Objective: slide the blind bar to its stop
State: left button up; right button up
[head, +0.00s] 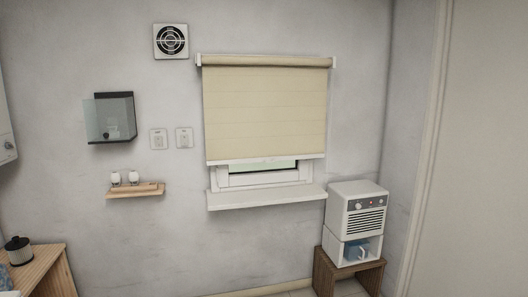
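A cream roller blind (264,112) hangs from a roller tube (265,61) on the wall in the head view. Its white bottom bar (266,159) sits near the lower part of the window (262,174). A narrow strip of glass and the white frame show below the bar. A white sill (266,196) juts out beneath the window. Neither of my grippers shows in this view, and nothing is touching the bar.
A small shelf (136,190) and a dark glass-fronted box (110,118) are left of the window. A white appliance (356,212) stands on a wooden stool (324,272) at the right. A wooden bench (45,272) is at lower left. The wall directly below the sill is clear.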

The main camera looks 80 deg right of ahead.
aim_at(236, 151)
jog(key=z, duration=1.55)
jog(key=i+z, duration=0.15)
jog(key=z, duration=0.25)
jog(key=i+l+z, duration=0.1)
jog(key=z, duration=0.3)
jog(key=i+z, duration=0.15)
jog(key=z, duration=0.2)
jog(key=i+l+u, duration=0.3)
jog(key=i+l, duration=0.95)
jog(key=i, duration=0.1)
